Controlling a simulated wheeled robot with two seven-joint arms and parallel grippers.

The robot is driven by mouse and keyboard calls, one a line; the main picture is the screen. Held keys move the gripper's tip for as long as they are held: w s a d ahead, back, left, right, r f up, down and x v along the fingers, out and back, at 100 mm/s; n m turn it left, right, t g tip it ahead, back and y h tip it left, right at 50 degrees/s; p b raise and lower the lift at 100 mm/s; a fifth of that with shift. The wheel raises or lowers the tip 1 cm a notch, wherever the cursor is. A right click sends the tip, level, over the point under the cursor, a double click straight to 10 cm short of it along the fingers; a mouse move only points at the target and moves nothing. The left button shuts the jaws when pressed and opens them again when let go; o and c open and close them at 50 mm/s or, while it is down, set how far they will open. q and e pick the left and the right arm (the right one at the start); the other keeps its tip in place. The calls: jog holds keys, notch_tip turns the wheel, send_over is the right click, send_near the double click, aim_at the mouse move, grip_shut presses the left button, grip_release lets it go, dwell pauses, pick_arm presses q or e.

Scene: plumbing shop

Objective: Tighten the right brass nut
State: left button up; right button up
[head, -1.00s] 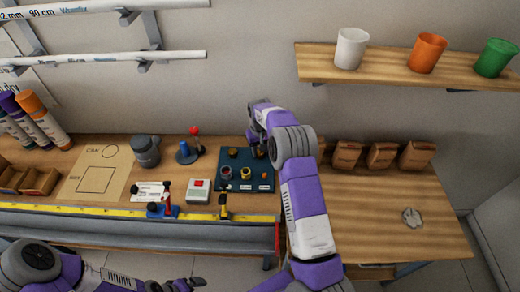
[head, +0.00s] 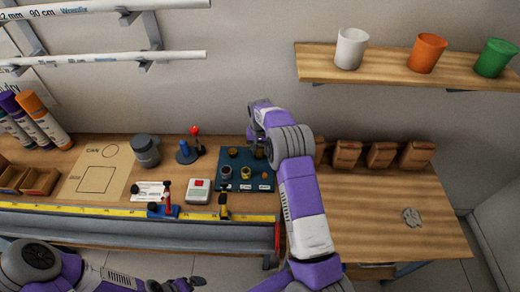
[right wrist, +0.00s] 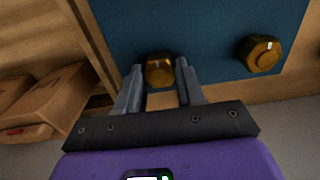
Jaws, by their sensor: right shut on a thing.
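The right brass nut (head: 259,153) sits at the back right of the dark blue board (head: 231,183), partly hidden by my right arm. In the right wrist view this nut (right wrist: 160,72) is between the two fingers of my right gripper (right wrist: 160,80), which is shut on it. My right gripper (head: 257,146) is mostly hidden in the head view. A second brass nut (right wrist: 260,53) stands apart on the board, and it also shows in the head view (head: 233,152). My left gripper (head: 182,286) is at the bottom edge, away from the board; its fingers are too unclear to judge.
Cardboard boxes (head: 381,155) stand right of the board, close to my right arm. A grey box with a red button (head: 198,190) and a red-topped lever (head: 194,132) are to the left. A yellow measuring strip (head: 110,211) runs along the front. The right bench is mostly clear.

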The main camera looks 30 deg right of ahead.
aim_at(260, 152)
jog(key=o, duration=1)
jog(key=shift+o, duration=0.2)
jog(key=shift+r, duration=0.1)
notch_tip(260, 152, up, 8)
jog(key=shift+f+p, duration=0.25)
jog(key=shift+p, duration=0.05)
